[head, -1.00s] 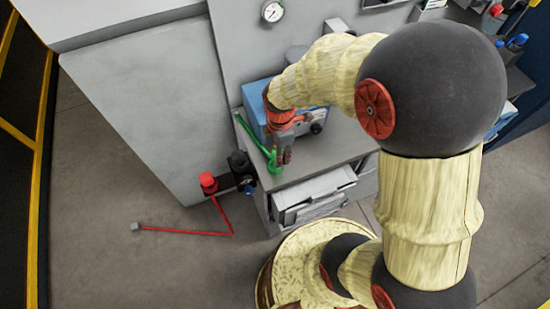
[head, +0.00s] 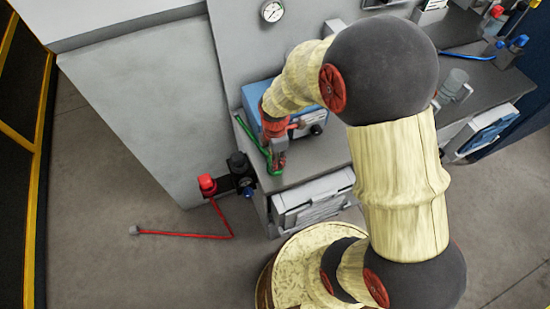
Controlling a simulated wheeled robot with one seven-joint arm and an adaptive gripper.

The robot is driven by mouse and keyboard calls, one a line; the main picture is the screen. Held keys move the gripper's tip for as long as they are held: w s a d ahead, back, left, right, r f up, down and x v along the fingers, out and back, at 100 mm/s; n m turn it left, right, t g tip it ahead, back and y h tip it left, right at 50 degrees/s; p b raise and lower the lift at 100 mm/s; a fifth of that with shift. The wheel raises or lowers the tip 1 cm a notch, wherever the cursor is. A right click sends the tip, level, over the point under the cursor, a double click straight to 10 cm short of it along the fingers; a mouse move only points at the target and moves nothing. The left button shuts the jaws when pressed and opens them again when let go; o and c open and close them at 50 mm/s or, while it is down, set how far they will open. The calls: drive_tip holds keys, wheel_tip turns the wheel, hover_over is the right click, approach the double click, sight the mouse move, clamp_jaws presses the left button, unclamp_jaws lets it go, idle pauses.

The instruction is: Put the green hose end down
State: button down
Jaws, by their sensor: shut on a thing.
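The green hose (head: 250,131) runs along the left edge of the grey worktop, and its end is at my gripper (head: 277,163). My gripper points down at the front left corner of the worktop (head: 308,168) and is shut on the green hose end. The fingers are small in the view and partly cover the hose end. I cannot tell whether the hose end touches the worktop.
A blue box (head: 258,95) stands just behind my gripper. A red hose (head: 190,236) lies on the floor at the left, below a red and black valve unit (head: 240,172).

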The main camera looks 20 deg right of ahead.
drive_tip(key=c, duration=1.5)
unclamp_jaws()
drive_tip(key=shift+o, duration=0.2)
drive_tip(key=shift+r, duration=0.1)
drive_tip(key=s+r+m+t+p, duration=0.15)
drive_tip(key=r+m, duration=0.25)
drive_tip(key=r, duration=0.8)
drive_tip(key=s+r+m+t+p, duration=0.1)
drive_tip(key=s+r+m, duration=0.2)
drive_tip(key=r, duration=0.9)
drive_tip(key=s+r+m+t, duration=0.3)
drive_tip(key=s+r+m, duration=0.5)
drive_tip(key=m, duration=0.3)
drive_tip(key=shift+s+r, duration=0.3)
drive_tip(key=shift+s, duration=0.45)
wheel_tip(320, 180, down, 4)
drive_tip(key=b, duration=0.4)
drive_tip(key=shift+f, duration=0.15)
